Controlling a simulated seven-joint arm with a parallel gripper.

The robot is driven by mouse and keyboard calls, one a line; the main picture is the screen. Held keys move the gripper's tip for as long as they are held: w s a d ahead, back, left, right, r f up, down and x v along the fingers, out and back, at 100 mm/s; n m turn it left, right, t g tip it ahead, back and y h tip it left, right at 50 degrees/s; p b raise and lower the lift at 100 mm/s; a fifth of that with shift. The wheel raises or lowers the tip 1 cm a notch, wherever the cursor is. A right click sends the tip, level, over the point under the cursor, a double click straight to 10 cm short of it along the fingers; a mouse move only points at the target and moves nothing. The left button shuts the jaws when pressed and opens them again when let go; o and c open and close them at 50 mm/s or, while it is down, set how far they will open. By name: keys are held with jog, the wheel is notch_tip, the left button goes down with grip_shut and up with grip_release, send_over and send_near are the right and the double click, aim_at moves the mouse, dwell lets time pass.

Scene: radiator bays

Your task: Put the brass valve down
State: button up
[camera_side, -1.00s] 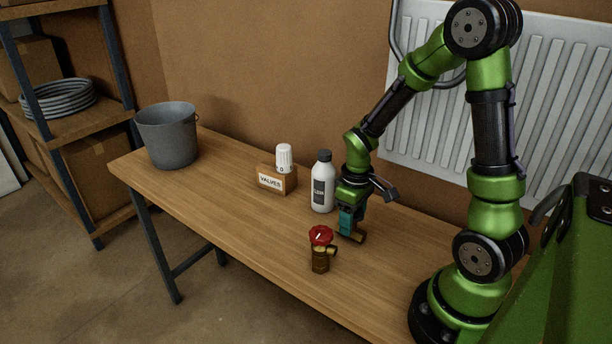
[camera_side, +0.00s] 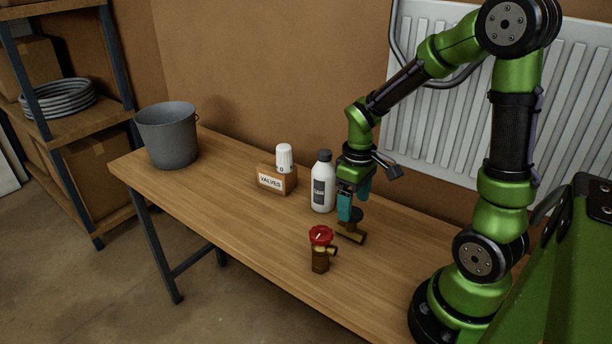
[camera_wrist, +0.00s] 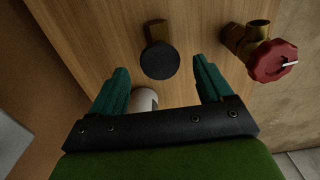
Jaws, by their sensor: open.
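The brass valve with a round black cap (camera_side: 354,217) stands on the table, right of the white bottle. In the wrist view its black cap (camera_wrist: 160,62) shows, with some of the brass body (camera_wrist: 157,32) behind it. My gripper (camera_side: 354,203) is open just above this valve. The wrist view shows my gripper's teal fingers (camera_wrist: 163,75) spread apart, with clear space on both sides of the cap. A second brass valve with a red handwheel (camera_side: 321,237) stands nearer the table's front edge; it also shows at right in the wrist view (camera_wrist: 265,52).
A white bottle (camera_side: 322,190) with a dark cap stands close left of my gripper. A grey bucket (camera_side: 168,135) stands at the far left. The table between is clear.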

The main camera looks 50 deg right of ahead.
aim_at(353, 213)
notch_tip(353, 213, up, 7)
jog(key=s+a+r+m+t+y, duration=0.2)
jog(key=s+a+r+m+t, duration=0.2)
jog(key=a+r+t, duration=0.3)
jog(key=a+r, duration=0.1)
jog(key=a, duration=0.4)
jog(key=shift+s+a+r, duration=0.2)
jog(key=shift+a+r, duration=0.15)
jog(key=shift+a, duration=0.05)
